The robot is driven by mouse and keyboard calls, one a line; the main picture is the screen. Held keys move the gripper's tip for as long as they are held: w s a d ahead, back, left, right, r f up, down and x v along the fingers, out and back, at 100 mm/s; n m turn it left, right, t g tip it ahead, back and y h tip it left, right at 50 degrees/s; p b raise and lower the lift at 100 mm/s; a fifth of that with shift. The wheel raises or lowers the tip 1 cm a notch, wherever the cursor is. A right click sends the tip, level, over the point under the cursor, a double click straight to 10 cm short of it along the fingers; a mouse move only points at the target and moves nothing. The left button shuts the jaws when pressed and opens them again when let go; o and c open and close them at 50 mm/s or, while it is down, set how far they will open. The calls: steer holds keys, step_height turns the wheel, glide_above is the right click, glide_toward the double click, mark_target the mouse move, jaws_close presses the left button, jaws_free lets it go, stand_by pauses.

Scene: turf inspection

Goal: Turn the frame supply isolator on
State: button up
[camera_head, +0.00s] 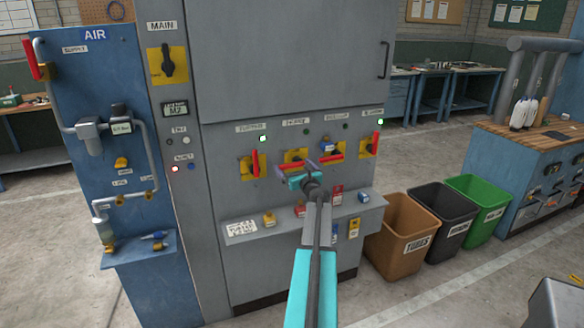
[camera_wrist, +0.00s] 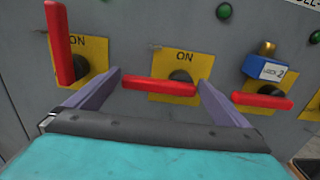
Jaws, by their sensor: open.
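A row of red-handled isolators on yellow plates is on the grey cabinet; their small labels are too blurred to read surely. The second isolator's handle (camera_wrist: 158,85) lies level, and its lamp (camera_head: 307,131) is dark. My gripper (camera_head: 298,168) is in front of it, partly hiding it in the head view. In the wrist view my open gripper (camera_wrist: 160,80) has one purple finger on each side of this handle. Contact cannot be told. The first isolator's handle (camera_wrist: 60,42) stands upright, with its lamp (camera_head: 262,138) lit green.
The third isolator's handle (camera_wrist: 262,101) is level, with a blue padlock (camera_wrist: 266,69) above it. The fourth handle (camera_head: 376,144) is upright. A shelf (camera_head: 290,218) with small tagged items juts out below. Bins (camera_head: 399,235) stand at the right.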

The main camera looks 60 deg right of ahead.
steer(key=shift+w, duration=0.1)
steer(key=c, duration=1)
steer(key=shift+a, duration=0.4)
steer(key=shift+c, duration=1)
steer(key=shift+d+f, duration=0.1)
steer(key=shift+d, duration=0.25)
steer(key=shift+w+a, duration=0.1)
steer(key=shift+w, duration=0.05)
